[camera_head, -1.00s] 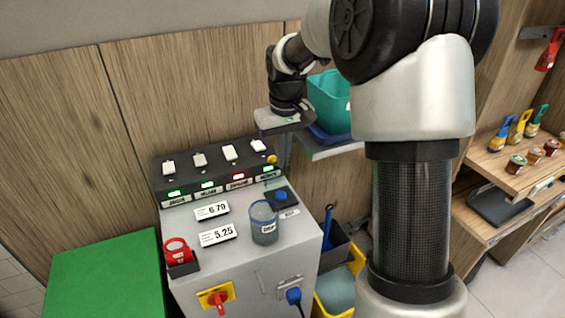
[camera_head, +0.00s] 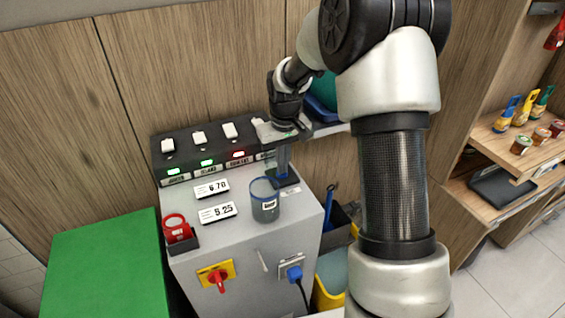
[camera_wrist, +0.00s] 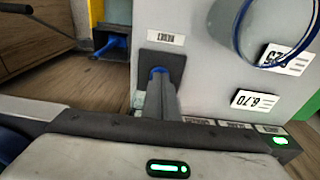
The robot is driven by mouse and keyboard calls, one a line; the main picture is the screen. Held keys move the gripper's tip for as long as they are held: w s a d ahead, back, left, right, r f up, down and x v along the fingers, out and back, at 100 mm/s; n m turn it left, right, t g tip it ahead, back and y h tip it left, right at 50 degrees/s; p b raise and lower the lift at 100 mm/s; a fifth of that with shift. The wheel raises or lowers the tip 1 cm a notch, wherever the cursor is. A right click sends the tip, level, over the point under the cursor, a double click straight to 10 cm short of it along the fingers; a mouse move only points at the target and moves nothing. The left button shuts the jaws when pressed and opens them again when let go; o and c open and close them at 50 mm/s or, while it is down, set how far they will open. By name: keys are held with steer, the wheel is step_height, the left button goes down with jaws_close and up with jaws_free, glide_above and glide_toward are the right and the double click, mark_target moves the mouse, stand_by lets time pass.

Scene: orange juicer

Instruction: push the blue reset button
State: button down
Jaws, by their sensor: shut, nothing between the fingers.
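The blue reset button (camera_wrist: 157,71) sits on a dark square plate (camera_wrist: 162,61) on top of the grey machine. In the wrist view only its blue edge shows past my fingertips. My gripper (camera_head: 283,168) is shut and empty, pointing down over the button in the head view. Its closed fingers also show in the wrist view (camera_wrist: 160,86), with the tips in front of the button. The fingers hide most of the button, and I cannot tell whether they touch it or whether it is pressed down.
A blue-rimmed cup (camera_head: 265,200) stands left of the button plate. Two price signs (camera_head: 217,213), a red item in a holder (camera_head: 176,229) and a row of white switches (camera_head: 199,138) are on the machine. A green block (camera_head: 102,265) stands at left.

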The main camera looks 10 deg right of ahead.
mark_target(284, 180)
steer(key=shift+f, duration=0.15)
steer(key=shift+s+f+b, duration=0.2)
steer(key=shift+f+b, duration=0.15)
steer(key=shift+f, duration=0.65)
step_height(284, 180, up, 15)
steer(key=s+p, duration=0.1)
steer(key=p, duration=0.3)
steer(key=shift+p, duration=0.4)
steer(key=shift+s, duration=0.15)
